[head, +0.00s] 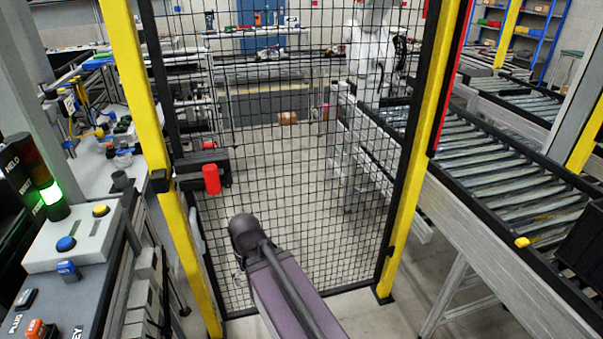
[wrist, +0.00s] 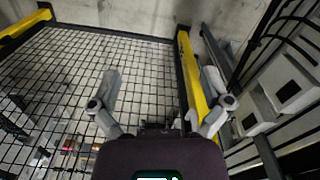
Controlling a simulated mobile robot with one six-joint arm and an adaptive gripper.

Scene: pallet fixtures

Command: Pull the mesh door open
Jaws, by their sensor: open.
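The mesh door (head: 300,160) is a black wire grid in a black frame between two yellow posts. It looks closed, in line with the posts. A red cylindrical handle (head: 211,180) sits at its left side, by a black latch housing (head: 190,183). My arm reaches up in front of the door's lower left part, below and right of the handle; its gripper is mostly hidden there. In the wrist view my gripper (wrist: 158,108) has its two grey fingers spread wide with nothing between their tips. The mesh (wrist: 90,75) lies behind them; the handle is not clearly visible there.
The left yellow post (head: 150,120) and right yellow post (head: 425,130) flank the door. A control bench with a green-lit lamp (head: 51,194) stands at left. A roller conveyor (head: 510,170) runs along the right. Bare floor shows in front of the door.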

